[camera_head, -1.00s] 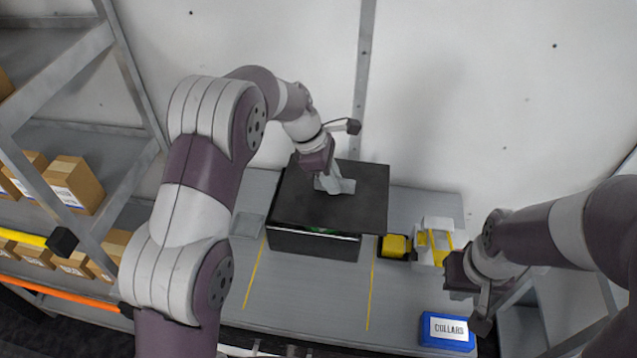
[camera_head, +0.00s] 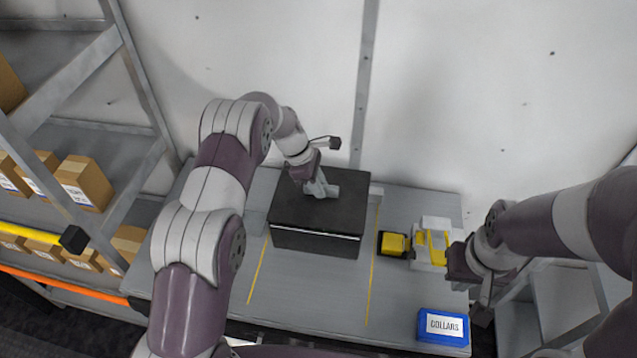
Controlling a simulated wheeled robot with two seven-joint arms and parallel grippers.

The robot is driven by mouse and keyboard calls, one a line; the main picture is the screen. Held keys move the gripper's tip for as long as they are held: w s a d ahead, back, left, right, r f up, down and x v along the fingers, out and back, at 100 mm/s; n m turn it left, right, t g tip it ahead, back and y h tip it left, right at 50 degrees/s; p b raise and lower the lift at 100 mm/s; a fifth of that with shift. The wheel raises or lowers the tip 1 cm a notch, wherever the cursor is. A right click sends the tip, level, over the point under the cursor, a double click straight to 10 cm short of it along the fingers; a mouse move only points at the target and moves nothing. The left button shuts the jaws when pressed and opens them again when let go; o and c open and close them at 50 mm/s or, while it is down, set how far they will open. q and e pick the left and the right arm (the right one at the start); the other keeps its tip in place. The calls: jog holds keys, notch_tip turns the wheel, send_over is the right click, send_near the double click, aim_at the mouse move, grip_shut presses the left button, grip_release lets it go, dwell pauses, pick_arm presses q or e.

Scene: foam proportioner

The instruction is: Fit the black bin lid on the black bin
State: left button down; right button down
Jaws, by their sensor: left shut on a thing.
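The black bin (camera_head: 312,245) stands on the grey table between two yellow lines. The black bin lid (camera_head: 338,215) lies over the bin's top, and its edges look lined up with the bin's walls. A thin light line shows along the front between lid and bin; I cannot tell whether the lid is fully seated. My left gripper (camera_head: 322,187) is on top of the lid, shut on its handle, which the fingers mostly hide. My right gripper (camera_head: 462,268) is at the table's right side, away from the bin; its fingers are not clear.
A yellow and black device (camera_head: 394,244) and a white-and-yellow fixture (camera_head: 432,243) stand right of the bin. A blue COLLARS box (camera_head: 443,327) sits at the front right. Shelves with cartons (camera_head: 84,182) stand at the left. The table front (camera_head: 310,300) is clear.

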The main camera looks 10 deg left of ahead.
pick_arm(q)
jog(key=shift+f, duration=0.55)
jog(key=c, duration=1)
grip_release()
jog(key=shift+r, duration=0.1)
